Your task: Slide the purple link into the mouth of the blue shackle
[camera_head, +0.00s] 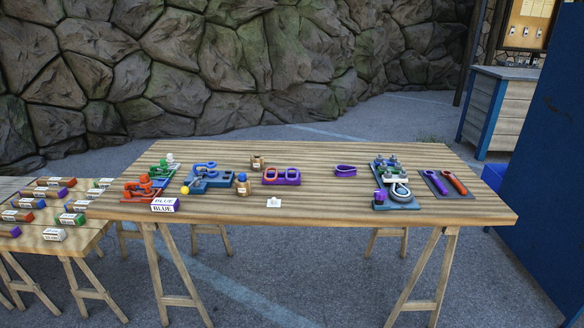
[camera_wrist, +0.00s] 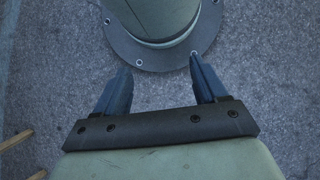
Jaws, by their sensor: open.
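The blue shackle (camera_head: 205,170) sits on a blue base at the left-middle of the wooden table in the head view. A purple link-shaped piece (camera_head: 345,170) lies alone on the table, right of the middle, well apart from the shackle. The shackle's mouth is too small to make out clearly. My gripper (camera_wrist: 160,63) shows only in the wrist view. Its two dark fingers are apart with nothing between them. It is over the grey ground near my round base, away from the table. Neither the link nor the shackle shows in the wrist view.
A purple holder (camera_head: 281,180) with orange-rimmed openings stands between shackle and link. The front middle is mostly bare.

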